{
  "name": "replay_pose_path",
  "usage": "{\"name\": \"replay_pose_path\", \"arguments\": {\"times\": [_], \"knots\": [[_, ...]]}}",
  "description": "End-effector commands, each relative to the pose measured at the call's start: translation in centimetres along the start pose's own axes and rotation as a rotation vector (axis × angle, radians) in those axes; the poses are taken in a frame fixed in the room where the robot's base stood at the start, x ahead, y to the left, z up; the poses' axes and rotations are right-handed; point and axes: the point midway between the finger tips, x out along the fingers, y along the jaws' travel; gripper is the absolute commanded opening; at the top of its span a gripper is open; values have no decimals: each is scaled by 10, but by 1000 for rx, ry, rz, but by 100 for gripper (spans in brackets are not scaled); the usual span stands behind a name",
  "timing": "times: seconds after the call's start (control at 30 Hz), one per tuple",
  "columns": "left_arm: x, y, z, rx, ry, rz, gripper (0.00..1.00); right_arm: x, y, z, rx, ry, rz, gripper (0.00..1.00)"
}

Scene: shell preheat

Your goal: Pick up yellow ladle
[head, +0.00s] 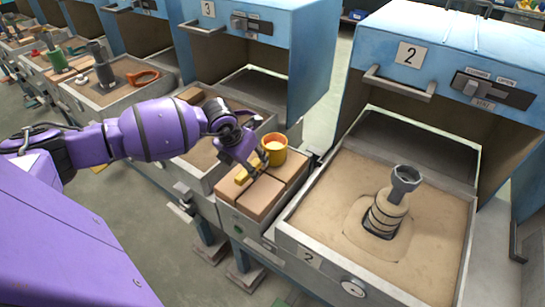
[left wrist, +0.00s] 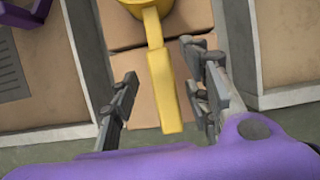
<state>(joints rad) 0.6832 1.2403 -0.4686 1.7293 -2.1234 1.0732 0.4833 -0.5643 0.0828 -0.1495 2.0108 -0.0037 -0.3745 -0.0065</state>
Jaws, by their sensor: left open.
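The yellow ladle has a round cup (head: 274,150) and a straight handle (head: 245,173). It lies on tan blocks between two sand trays in the head view. In the left wrist view its handle (left wrist: 163,85) runs down between my fingers, with the cup cut off at the top edge. My left gripper (head: 256,166) is open over the handle, and its fingers also show in the left wrist view (left wrist: 160,85), one on each side of the handle with gaps. The head view partly hides the handle behind the fingers. My right gripper is not in view.
The tray marked 2 (head: 312,226) stands right of the blocks (head: 263,197), with a grey shell-like piece (head: 386,207) upright in its sand. Blue station 2 (head: 455,45) rises behind it. More blue stations and trays stand along the left, including an orange-handled tool (head: 142,77).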

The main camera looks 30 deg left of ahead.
Motion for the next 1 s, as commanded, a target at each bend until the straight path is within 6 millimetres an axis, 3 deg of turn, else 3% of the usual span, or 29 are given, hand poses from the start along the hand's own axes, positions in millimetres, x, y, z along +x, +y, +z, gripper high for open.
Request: {"name": "replay_pose_path", "arguments": {"times": [0.2, 0.47, 0.8, 1.0], "knots": [[28, -3, 0, 0, -2, -2, 44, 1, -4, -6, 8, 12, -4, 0], [31, -2, 0, 1, -2, -1, 44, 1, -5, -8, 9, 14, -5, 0], [31, -2, 0, 1, -2, -2, 2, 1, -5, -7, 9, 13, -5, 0], [30, -2, 1, 1, -5, -2, 0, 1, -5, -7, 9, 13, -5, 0]]}}
